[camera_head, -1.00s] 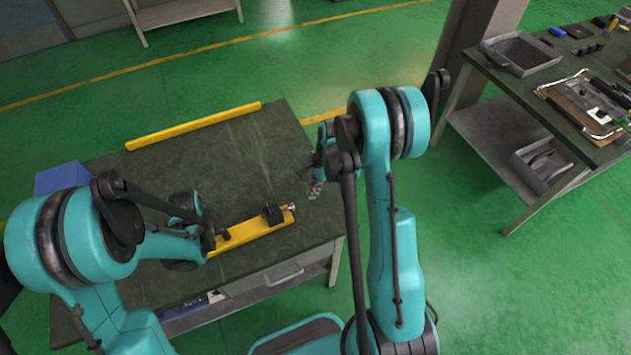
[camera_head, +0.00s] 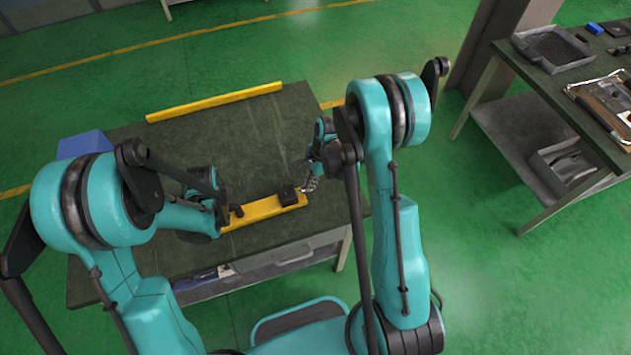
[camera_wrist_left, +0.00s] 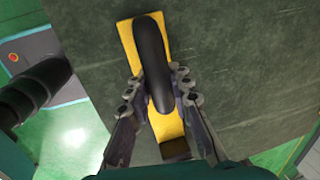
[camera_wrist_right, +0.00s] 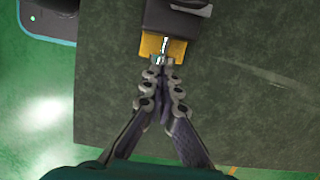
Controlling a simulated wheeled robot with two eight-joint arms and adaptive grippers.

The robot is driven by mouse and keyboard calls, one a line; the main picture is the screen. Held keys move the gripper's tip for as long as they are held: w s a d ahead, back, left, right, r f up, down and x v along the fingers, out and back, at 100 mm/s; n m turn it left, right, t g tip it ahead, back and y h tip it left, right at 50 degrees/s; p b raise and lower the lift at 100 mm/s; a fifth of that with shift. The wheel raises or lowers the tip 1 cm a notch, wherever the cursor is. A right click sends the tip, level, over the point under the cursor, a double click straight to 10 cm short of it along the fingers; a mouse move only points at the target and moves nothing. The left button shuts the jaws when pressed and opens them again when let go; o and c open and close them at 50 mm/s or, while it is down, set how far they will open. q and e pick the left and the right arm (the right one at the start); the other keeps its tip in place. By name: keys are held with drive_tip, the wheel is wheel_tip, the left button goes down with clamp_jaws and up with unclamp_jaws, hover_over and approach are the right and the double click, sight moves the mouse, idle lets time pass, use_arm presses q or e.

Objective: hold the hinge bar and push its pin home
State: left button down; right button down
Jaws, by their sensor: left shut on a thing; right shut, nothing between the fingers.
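The hinge bar (camera_head: 262,210) is a yellow bar lying on the green-topped workbench, with a black block (camera_head: 287,194) near its right end. A rounded black handle (camera_wrist_left: 150,50) stands on the bar in the left wrist view. My left gripper (camera_wrist_left: 158,90) is shut on this handle, one finger on each side. My right gripper (camera_wrist_right: 161,64) is shut and empty, its fingertips right at the bar's yellow end (camera_wrist_right: 150,45). A small bright pin (camera_wrist_right: 165,44) shows there in front of the fingertips. How deep it sits, and whether the fingertips touch it, I cannot tell.
A long yellow strip (camera_head: 215,102) lies along the bench's far edge. A blue box (camera_head: 85,144) is at the bench's left. A second table (camera_head: 560,80) with a dark tray stands at the right. The bench top behind the bar is clear.

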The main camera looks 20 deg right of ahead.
drive_tip(key=shift+a, duration=0.95)
use_arm(q)
drive_tip(key=shift+d, duration=0.1)
use_arm(e)
drive_tip(key=d, duration=0.4)
drive_tip(key=shift+d+r, duration=0.1)
drive_tip(key=shift+d, duration=0.25)
drive_tip(key=v, duration=0.9)
drive_tip(key=shift+r, duration=0.4)
drive_tip(key=shift+w+a, duration=0.1)
use_arm(q)
drive_tip(key=c, duration=1.3)
unclamp_jaws()
drive_tip(key=shift+r, duration=0.1)
